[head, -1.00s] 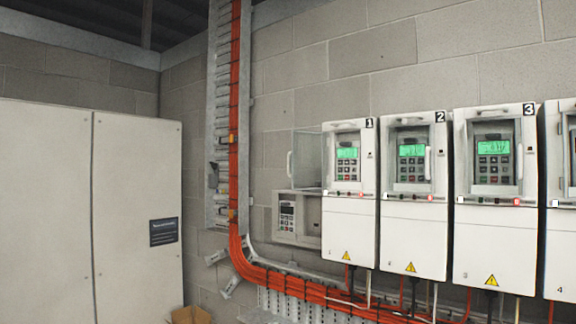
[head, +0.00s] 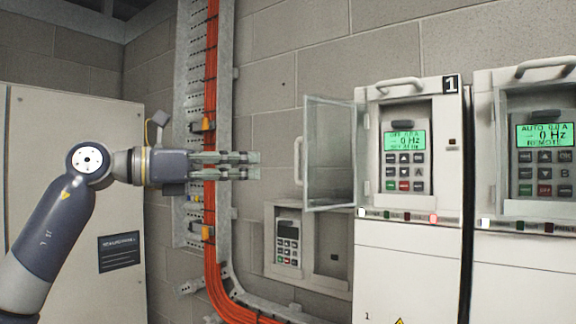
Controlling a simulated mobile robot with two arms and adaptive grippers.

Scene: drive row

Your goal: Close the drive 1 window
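Drive 1 (head: 408,270) is the white cabinet marked 1, right of centre. Its clear window (head: 333,150) stands swung open to the left, hinged at the left side of the keypad recess. A pale handle (head: 298,148) is on the window's free left edge. The keypad (head: 405,160) with its green display is uncovered. My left gripper (head: 256,165) comes in from the left and points right, at about the height of the handle. Its two fingers show a gap with nothing between them. In the picture its tips are left of the handle, apart from it. My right gripper is out of view.
Drive 2 (head: 525,270) stands close to the right of drive 1. A small grey keypad unit (head: 288,240) is on the wall below the window. Orange cables (head: 211,100) run up a metal tray behind my gripper. A pale cabinet (head: 75,130) is at the left.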

